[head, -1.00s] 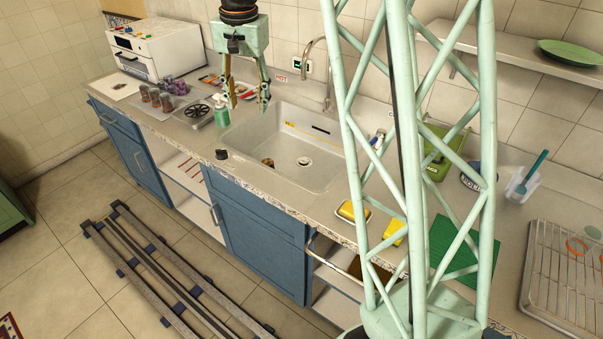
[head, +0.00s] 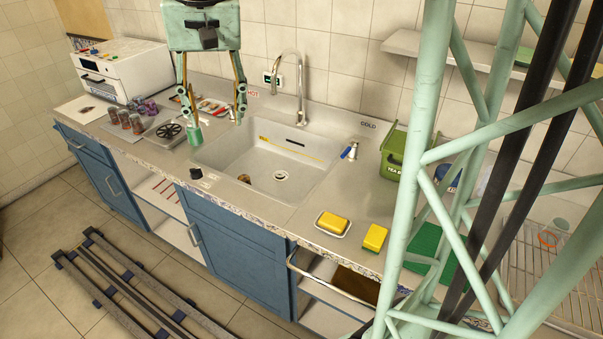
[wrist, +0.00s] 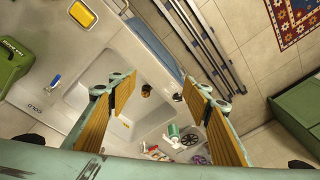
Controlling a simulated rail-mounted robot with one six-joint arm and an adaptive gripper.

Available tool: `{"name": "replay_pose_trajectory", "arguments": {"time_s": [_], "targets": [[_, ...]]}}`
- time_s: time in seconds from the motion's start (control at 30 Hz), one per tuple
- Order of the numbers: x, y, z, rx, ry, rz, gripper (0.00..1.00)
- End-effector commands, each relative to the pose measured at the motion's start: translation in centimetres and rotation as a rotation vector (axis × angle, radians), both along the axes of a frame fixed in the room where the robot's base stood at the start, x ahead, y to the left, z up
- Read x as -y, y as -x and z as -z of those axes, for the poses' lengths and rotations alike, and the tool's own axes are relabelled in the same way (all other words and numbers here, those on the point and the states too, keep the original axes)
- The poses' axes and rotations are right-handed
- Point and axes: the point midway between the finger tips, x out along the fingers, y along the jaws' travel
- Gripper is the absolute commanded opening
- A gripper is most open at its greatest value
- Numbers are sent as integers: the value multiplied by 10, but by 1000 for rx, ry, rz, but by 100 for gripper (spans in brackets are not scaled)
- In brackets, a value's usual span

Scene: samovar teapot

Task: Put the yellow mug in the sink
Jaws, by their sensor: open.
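I cannot make out a yellow mug for certain in either view. A small brown-gold thing (head: 244,178) lies in the front left corner of the sink (head: 275,192); it also shows in the wrist view (wrist: 146,89), too small to identify. The sink is a pale basin below the tap. My gripper (head: 212,115) is open and empty, high above the left end of the sink. In the wrist view its two fingers (wrist: 158,80) are wide apart, with the sink's front edge and floor visible between them.
A green soap bottle (head: 194,133) stands left of the sink, and a black object (head: 196,173) sits at the counter's front edge. A yellow block in a dish (head: 333,222), a yellow sponge (head: 375,237) and a green canister (head: 396,160) are to the right. A tap (head: 299,85) rises behind.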

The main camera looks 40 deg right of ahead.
Motion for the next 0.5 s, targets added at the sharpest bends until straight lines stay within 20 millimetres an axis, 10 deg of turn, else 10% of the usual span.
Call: {"name": "replay_pose_trajectory", "arguments": {"time_s": [0.5], "targets": [[-27,98,-37,57,34,-156,45]]}}
